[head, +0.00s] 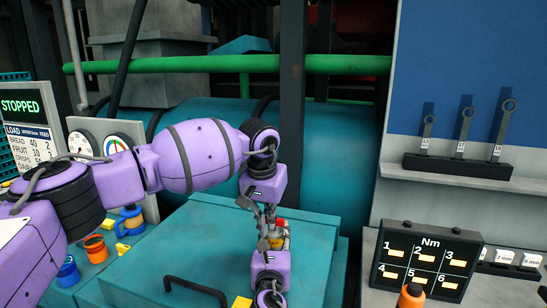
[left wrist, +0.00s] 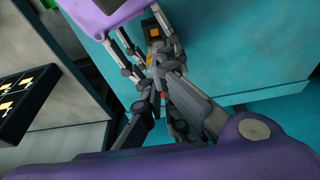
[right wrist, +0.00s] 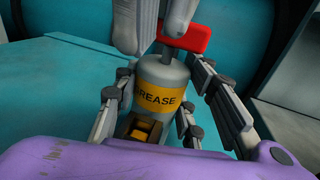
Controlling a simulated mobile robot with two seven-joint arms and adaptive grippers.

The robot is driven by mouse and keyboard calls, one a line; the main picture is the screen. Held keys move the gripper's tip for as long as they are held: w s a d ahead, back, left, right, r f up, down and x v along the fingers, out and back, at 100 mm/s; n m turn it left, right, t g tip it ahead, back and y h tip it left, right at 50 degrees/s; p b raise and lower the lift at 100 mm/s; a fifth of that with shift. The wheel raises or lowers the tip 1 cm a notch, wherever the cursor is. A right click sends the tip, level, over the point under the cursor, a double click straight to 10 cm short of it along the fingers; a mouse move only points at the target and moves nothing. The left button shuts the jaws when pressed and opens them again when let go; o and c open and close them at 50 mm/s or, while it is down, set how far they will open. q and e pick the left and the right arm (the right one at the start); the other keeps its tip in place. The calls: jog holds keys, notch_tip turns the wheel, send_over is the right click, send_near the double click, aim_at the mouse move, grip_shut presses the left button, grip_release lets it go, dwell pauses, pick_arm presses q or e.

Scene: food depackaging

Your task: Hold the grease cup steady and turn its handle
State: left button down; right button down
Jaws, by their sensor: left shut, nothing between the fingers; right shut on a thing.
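The grease cup (right wrist: 160,82) is a grey cylinder with a yellow GREASE band and a red handle (right wrist: 185,39) on top. It stands upright over the teal housing; in the head view the cup (head: 275,241) is small and partly hidden. My right gripper (right wrist: 158,105) is shut on the cup's body, one finger on each side. My left gripper (head: 267,212) comes from above; its fingers are shut and empty, close beside the red handle. In the left wrist view my left gripper (left wrist: 160,82) covers most of the cup; I cannot tell whether it touches the handle.
The teal housing lid (head: 200,240) has a black bar handle (head: 195,288). Orange (head: 95,249) and blue (head: 68,271) cups stand at the left. A torque panel marked Nm (head: 425,258) and a shelf with wrenches (head: 458,166) are at the right. A green pipe (head: 220,64) runs behind.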

pick_arm(q)
jog(key=shift+w+a, duration=0.35)
jog(key=shift+a, duration=0.2)
jog(key=shift+s+a, duration=0.1)
dwell(0.3)
jog(key=w+v, duration=0.1)
jog(key=v, duration=0.5)
dwell(0.3)
jog(key=shift+s+r, duration=0.1)
pick_arm(e)
jog(key=c, duration=1)
grip_release()
jog(key=shift+s, duration=0.1)
